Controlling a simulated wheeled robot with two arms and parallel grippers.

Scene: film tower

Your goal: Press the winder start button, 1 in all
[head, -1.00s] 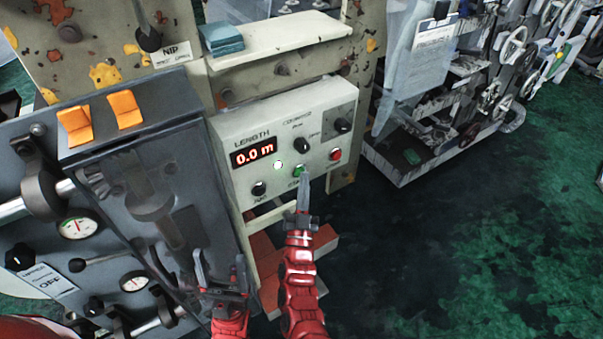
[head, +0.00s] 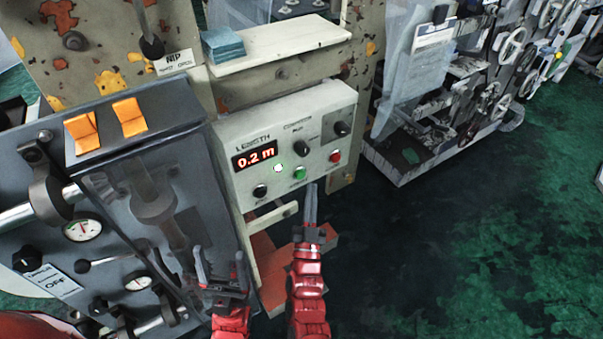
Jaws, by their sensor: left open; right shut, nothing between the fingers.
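The winder control box (head: 232,140) is a pale panel in the middle of the head view. Its red display (head: 254,156) reads 0.2 m. The green start button (head: 299,173) is in full view on its lower part, with a lit round lamp (head: 278,168) to its left and a red button (head: 335,157) to its right. My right gripper (head: 311,187) is shut and empty, its tip just below and right of the green button, apart from it. My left gripper (head: 219,266) is open and empty, lower left in front of the dark cabinet.
The dark cabinet (head: 190,110) with orange switches (head: 130,117), gauges and knobs stands at left. A shelf (head: 290,40) with blue pads (head: 223,45) is above the box. A machine rack with handwheels (head: 512,45) stands at back right. The green floor (head: 480,240) at right is clear.

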